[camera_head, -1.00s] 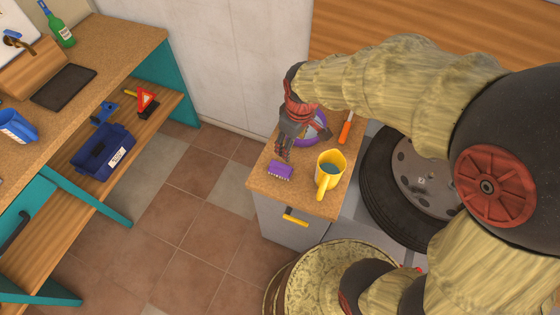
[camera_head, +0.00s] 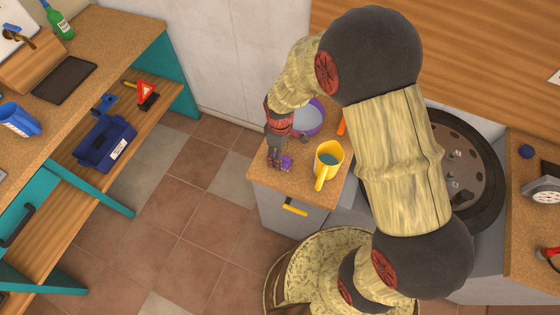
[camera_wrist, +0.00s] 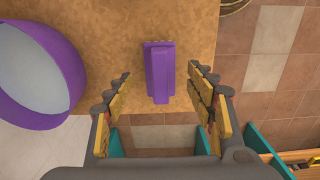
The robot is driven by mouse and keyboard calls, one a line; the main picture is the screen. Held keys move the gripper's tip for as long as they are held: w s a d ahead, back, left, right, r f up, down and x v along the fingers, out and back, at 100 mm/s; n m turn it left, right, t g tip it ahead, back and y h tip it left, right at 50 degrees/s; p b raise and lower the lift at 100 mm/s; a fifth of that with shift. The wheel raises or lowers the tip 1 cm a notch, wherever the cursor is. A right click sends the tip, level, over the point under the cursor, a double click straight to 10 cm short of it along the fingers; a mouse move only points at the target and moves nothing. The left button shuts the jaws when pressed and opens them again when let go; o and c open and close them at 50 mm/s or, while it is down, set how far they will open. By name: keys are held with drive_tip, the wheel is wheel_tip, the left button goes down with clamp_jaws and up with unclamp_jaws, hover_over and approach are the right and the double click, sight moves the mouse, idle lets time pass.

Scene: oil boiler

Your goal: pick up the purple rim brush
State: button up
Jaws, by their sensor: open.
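The purple rim brush (camera_wrist: 160,75) lies on the cork-coloured cabinet top (camera_head: 310,195). In the head view the brush (camera_head: 287,162) is partly hidden by my gripper (camera_head: 278,160), which is over it. In the wrist view my gripper (camera_wrist: 160,88) is open, with one finger on each side of the brush. There are gaps between the brush and both fingers. The brush's far end reaches beyond the fingertips in the picture. I cannot tell the height of the fingertips above the top.
A purple bowl (camera_wrist: 62,110) stands close by on the left in the wrist view. The top's edge is near the brush.

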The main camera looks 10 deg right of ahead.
wheel_tip(320, 180, down, 2)
drive_tip(key=shift+f, duration=0.1)
drive_tip(key=shift+c, duration=0.3)
drive_tip(key=c, duration=1.1)
drive_tip(key=shift+c, duration=0.6)
wheel_tip(320, 180, up, 10)
drive_tip(key=shift+r+p, duration=0.1)
drive_tip(key=shift+p, duration=0.85)
